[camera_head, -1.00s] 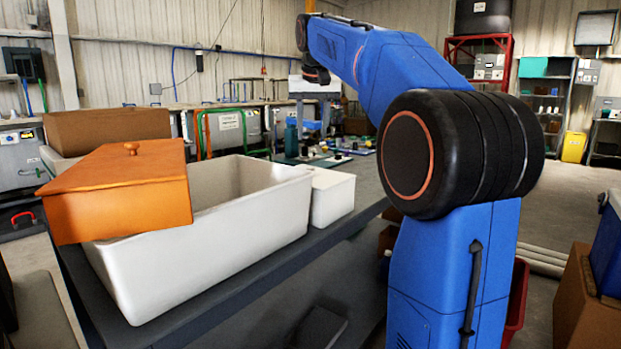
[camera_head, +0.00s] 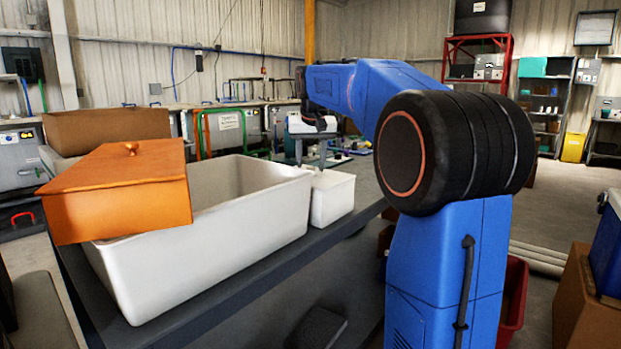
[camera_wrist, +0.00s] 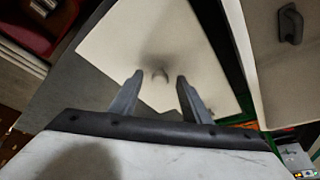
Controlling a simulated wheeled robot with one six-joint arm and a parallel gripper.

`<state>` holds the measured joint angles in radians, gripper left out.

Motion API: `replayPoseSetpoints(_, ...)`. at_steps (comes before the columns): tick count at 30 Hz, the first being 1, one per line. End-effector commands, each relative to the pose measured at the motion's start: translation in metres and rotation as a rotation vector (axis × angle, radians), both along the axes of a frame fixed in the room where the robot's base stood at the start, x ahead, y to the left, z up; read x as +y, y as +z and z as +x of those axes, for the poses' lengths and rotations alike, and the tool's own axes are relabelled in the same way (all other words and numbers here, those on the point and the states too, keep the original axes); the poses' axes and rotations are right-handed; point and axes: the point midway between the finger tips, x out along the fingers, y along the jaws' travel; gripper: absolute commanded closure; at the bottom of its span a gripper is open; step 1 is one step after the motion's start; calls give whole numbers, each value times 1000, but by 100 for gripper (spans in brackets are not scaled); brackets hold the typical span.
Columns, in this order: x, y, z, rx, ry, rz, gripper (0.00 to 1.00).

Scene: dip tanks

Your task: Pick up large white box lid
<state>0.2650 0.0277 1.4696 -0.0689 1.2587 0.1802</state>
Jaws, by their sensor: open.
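A white flat lid-like panel (camera_wrist: 140,40) with a small knob (camera_wrist: 160,75) lies below my gripper (camera_wrist: 159,77) in the wrist view. The knob shows between the fingertips; I cannot tell how far below them it is. My gripper is open and empty. In the head view my gripper (camera_head: 311,162) points down just behind the smaller white box (camera_head: 333,198). I cannot tell in that view which surface the knob belongs to. The large white box (camera_head: 225,240) stands open on the dark table, with no lid on it.
An orange lidded box (camera_head: 120,200) rests over the left end of the large white box. A brown box (camera_head: 105,128) stands behind. A pale panel with a dark handle (camera_wrist: 290,25) is at the wrist view's upper right. The dark tabletop (camera_head: 235,270) is bare in front.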

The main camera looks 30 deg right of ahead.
Motion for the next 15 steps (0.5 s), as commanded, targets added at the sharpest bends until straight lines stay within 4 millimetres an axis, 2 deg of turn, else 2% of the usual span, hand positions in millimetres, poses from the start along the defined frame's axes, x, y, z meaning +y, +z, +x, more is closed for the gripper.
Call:
replayPoseSetpoints(7, 0, -2, 1, -1, 0, 0, 57)
replayPoseSetpoints(8, 0, -2, 1, -1, 0, 0, 59)
replayPoseSetpoints(13, 0, -1, 1, -1, 0, 0, 100)
replayPoseSetpoints(15, 0, -1, 1, -2, 0, -1, 100)
